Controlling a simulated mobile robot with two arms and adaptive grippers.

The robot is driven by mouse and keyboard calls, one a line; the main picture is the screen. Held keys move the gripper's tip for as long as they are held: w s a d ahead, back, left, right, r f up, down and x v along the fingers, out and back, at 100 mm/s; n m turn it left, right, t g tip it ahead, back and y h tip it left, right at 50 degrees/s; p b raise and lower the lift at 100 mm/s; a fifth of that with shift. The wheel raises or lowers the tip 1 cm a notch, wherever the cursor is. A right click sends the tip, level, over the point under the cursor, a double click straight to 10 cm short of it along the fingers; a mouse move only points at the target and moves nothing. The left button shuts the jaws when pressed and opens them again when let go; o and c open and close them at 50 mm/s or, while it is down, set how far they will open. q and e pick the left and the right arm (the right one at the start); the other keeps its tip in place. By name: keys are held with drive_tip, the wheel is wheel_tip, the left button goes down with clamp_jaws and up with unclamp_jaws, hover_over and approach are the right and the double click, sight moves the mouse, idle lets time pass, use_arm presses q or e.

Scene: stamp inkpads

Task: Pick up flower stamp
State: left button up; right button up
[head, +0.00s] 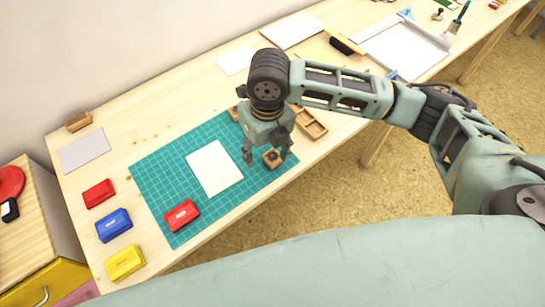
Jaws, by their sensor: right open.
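A small square wooden stamp (272,159) with a dark round part on top sits on the green cutting mat (172,168), near its right edge. Its flower design is too small to make out. My right gripper (267,154) points down over the stamp, with its fingers open to either side of it. Contact between fingers and stamp cannot be told. A wooden tray (312,125) shows behind my right gripper and is partly hidden by it. My left gripper is not in view.
A blank cream sheet (214,167) lies on the mat. A red inkpad (181,215) sits on the mat's near part. Another red (99,193), a blue (114,225) and a yellow inkpad (125,263) stand left of it. The table's front edge is close to the stamp.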

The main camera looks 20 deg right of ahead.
sight(273, 156)
drive_tip(key=shift+w+d+r+n+h, duration=0.25)
drive_tip(key=shift+d+n, duration=0.1)
drive_tip(key=shift+d, duration=0.25)
drive_tip(key=shift+w+d+r+n+h, duration=0.15)
drive_tip(key=shift+w+d+r+n, duration=0.15)
drive_tip(key=shift+d, duration=0.25)
drive_tip(key=shift+d+f, duration=0.1)
drive_tip(key=shift+f, duration=0.15)
drive_tip(key=f, duration=0.7)
drive_tip(key=shift+w+d+f+p, duration=0.15)
drive_tip(key=shift+w+d+p, duration=0.05)
drive_tip(key=shift+w+p, duration=0.2)
drive_tip(key=c, duration=1.1)
